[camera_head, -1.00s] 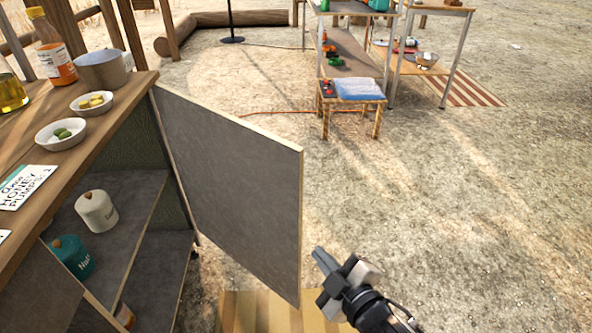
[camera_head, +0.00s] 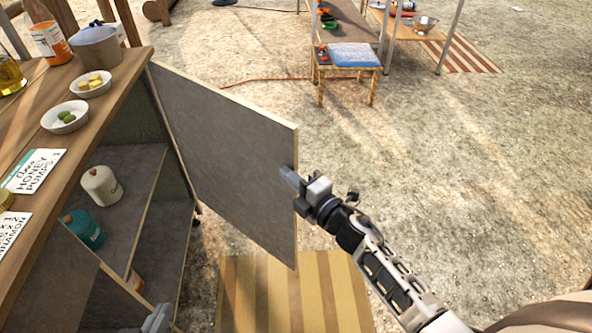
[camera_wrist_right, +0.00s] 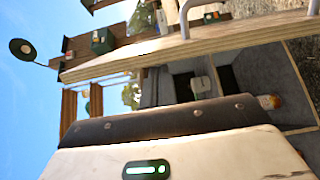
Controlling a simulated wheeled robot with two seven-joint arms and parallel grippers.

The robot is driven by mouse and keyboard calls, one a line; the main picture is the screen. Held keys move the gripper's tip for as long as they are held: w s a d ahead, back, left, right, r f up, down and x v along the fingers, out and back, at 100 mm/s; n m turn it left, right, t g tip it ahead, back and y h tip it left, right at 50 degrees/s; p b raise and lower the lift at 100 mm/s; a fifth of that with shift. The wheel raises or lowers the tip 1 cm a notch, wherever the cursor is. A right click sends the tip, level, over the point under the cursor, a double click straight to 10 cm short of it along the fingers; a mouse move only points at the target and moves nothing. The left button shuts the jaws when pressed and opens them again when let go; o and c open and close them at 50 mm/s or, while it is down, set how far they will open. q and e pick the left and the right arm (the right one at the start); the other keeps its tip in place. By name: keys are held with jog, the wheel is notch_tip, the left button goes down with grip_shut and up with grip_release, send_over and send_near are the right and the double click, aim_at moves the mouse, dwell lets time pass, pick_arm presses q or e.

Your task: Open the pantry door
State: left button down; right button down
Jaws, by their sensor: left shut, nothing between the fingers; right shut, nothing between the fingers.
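The grey pantry door (camera_head: 225,160) stands swung out from the far end of the wooden cabinet, in the head view. The shelves beside it are exposed. My right gripper (camera_head: 289,179) is shut and empty, its tips overlapping the door's free edge; whether they touch it I cannot tell. A second grey panel (camera_head: 52,270) shows at the cabinet's near end, lower left. My left gripper (camera_head: 157,318) is shut and empty at the bottom edge, near that panel; most of its arm is out of view. The right wrist view shows the cabinet (camera_wrist_right: 200,45) sideways.
A white jar (camera_head: 101,187) and a teal jar (camera_head: 84,230) stand inside the cabinet. Bowls, bottles and cards lie on its wooden top (camera_head: 95,128). A striped mat (camera_head: 290,295) lies below the door. A stool with a blue cushion (camera_head: 347,57) stands farther back. Open ground lies to the right.

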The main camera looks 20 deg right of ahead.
jog(key=shift+w+d, duration=0.6)
jog(key=shift+d, duration=0.35)
